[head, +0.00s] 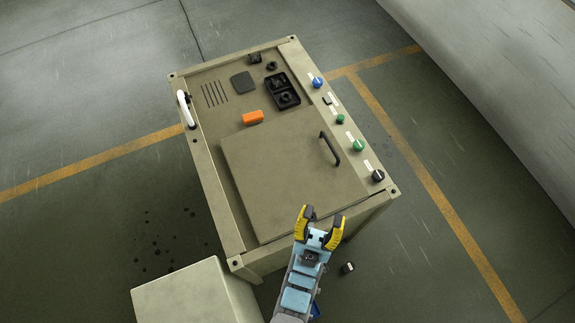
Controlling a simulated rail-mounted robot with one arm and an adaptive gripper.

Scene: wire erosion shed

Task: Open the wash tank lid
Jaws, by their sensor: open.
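The wash tank lid (288,180) is a flat, olive-tan square panel on the near part of the machine top. It lies shut. Its black bar handle (330,149) stands on the lid near its right edge. My gripper (322,213) has yellow and black fingers that are apart with nothing between them. It shows over the lid's near right corner, below the handle in the picture and apart from it. Its height above the lid is hard to tell.
Knobs, including a blue one (318,82) and a green one (358,146), line the right rim. An orange block (253,118), a black tray (282,91) and a white curved handle (186,109) are farther back. A pale box (196,297) stands at front left.

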